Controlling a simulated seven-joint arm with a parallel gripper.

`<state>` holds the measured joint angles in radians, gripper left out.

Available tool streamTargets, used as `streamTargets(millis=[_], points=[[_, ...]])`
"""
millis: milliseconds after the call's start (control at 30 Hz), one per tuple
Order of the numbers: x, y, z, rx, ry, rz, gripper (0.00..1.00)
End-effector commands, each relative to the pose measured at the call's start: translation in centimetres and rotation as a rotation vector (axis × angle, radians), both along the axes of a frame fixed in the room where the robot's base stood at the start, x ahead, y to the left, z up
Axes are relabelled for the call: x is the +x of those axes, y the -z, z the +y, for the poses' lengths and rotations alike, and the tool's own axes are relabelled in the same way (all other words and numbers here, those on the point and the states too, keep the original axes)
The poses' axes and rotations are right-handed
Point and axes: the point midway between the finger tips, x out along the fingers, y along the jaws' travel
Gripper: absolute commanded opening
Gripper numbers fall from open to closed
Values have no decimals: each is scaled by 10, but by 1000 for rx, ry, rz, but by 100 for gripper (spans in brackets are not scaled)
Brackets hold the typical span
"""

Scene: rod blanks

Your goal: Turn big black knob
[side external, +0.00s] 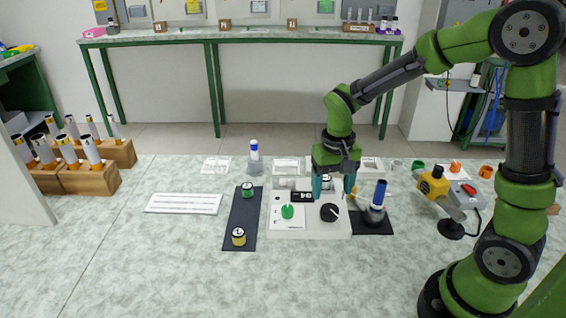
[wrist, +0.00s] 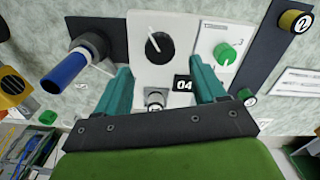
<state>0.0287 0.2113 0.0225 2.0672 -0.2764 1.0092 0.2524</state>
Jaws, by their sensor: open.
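The big black knob (side external: 330,212) sits on the front right of a white panel (side external: 310,230), with a white pointer line on it. The knob also shows in the wrist view (wrist: 158,47), beyond my fingertips. My gripper (side external: 334,194) is open and points down over the panel, behind and above the knob. In the wrist view my teal fingers (wrist: 162,66) are spread wide with nothing between their tips. They look apart from the knob.
A green knob (side external: 288,212) and an "04" display (side external: 302,197) are on the same panel. Two cans stand on a dark strip (side external: 243,213) at left. The front table is clear.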

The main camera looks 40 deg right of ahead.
Motion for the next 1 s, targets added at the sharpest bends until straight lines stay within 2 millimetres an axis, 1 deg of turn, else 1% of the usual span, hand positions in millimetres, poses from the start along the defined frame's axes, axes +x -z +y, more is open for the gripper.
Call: streamTargets(millis=[33,100,200,300,500,733,1000], points=[[-1,12,0,1,2,6,70],[-1,25,0,0,0,6,70],[-1,41,0,1,1,4,70],[0,52,0,1,1,3,70],[0,61,0,0,0,0,70],[0,61,0,1,1,-1,70],[0,60,0,0,0,-1,29]])
